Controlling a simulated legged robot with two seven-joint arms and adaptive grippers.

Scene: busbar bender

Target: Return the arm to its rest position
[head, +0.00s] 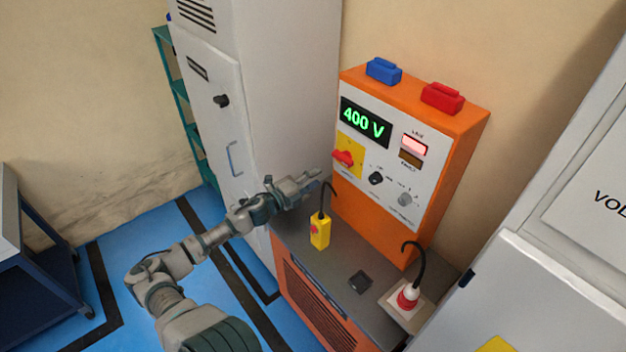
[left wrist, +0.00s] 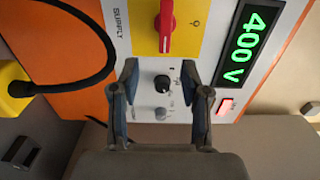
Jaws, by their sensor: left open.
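My left arm reaches in from the lower left in the head view, and my left gripper (head: 314,182) is in front of the orange control cabinet (head: 455,135), near its left edge. In the left wrist view the left gripper (left wrist: 160,82) is open, with nothing between its fingers. Behind the fingers are a black knob (left wrist: 162,84) and a red switch handle on a yellow plate (left wrist: 185,45). The display (head: 364,122) reads 400 V in green. My right gripper is not in view.
A yellow pendant box (head: 320,231) with a red button stands on the grey bench top (head: 345,262), below the gripper. A tall grey cabinet (head: 290,90) stands behind the arm. Blue floor (head: 130,240) is open at left.

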